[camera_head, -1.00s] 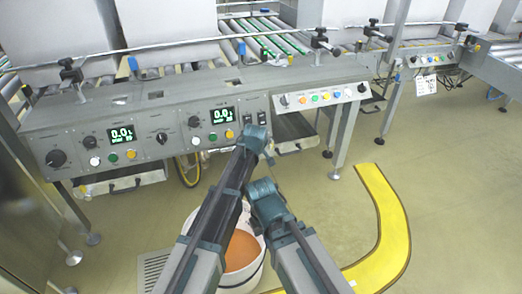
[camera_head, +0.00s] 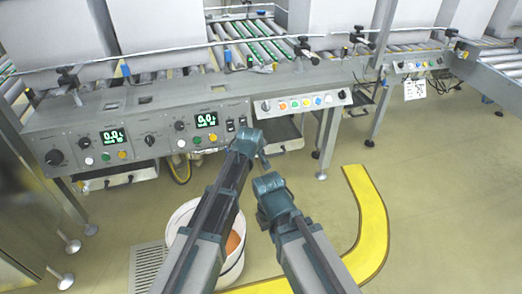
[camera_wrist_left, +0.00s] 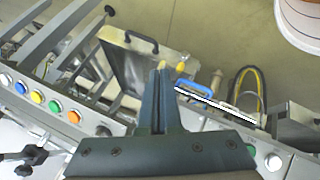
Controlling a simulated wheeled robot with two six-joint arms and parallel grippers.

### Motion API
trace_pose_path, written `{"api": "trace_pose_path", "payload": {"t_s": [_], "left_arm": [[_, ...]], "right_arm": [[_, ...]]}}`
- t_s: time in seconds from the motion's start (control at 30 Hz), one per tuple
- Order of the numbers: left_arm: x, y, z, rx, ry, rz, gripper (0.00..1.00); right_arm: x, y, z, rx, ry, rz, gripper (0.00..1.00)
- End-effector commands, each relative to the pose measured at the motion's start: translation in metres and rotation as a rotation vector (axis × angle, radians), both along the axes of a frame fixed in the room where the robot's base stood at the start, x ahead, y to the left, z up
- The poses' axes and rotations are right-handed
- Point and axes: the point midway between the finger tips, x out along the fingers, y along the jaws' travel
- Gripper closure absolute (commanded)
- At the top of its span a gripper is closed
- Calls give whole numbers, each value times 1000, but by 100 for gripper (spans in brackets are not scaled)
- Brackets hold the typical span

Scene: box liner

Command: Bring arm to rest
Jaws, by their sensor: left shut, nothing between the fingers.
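My left arm reaches up the middle of the head view, and its gripper (camera_head: 263,160) is at the far end, small and partly hidden, in front of the machine's control panel. In the left wrist view the two dark fingers (camera_wrist_left: 163,85) lie together, shut with nothing between them. My right arm lies just to the right of it in the head view. Its end (camera_head: 268,184) is seen from behind, and its fingers cannot be made out.
A machine with a control panel (camera_head: 140,128) and rollers runs across the back. A white bucket (camera_head: 180,222) with orange contents stands below my arms, partly hidden. A curved yellow floor strip (camera_head: 372,225) lies to the right. The floor at far right is open.

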Motion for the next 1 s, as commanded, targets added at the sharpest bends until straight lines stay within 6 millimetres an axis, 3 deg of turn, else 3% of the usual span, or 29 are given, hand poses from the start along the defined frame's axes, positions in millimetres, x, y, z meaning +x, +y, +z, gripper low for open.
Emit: {"api": "trace_pose_path", "payload": {"t_s": [0.33, 0.43, 0.7, 1.0], "left_arm": [[-2, 3, 3, 3, 3, -1, 100], [-17, 20, -2, 36, 31, -19, 100], [-125, 117, -29, 238, 261, -209, 100], [-208, 167, -41, 315, 434, -393, 100]], "right_arm": [[0, 0, 3, 0, 0, 1, 100], [0, 0, 3, 0, 0, 1, 100], [0, 0, 3, 0, 0, 1, 100], [0, 0, 3, 0, 0, 1, 100]]}}
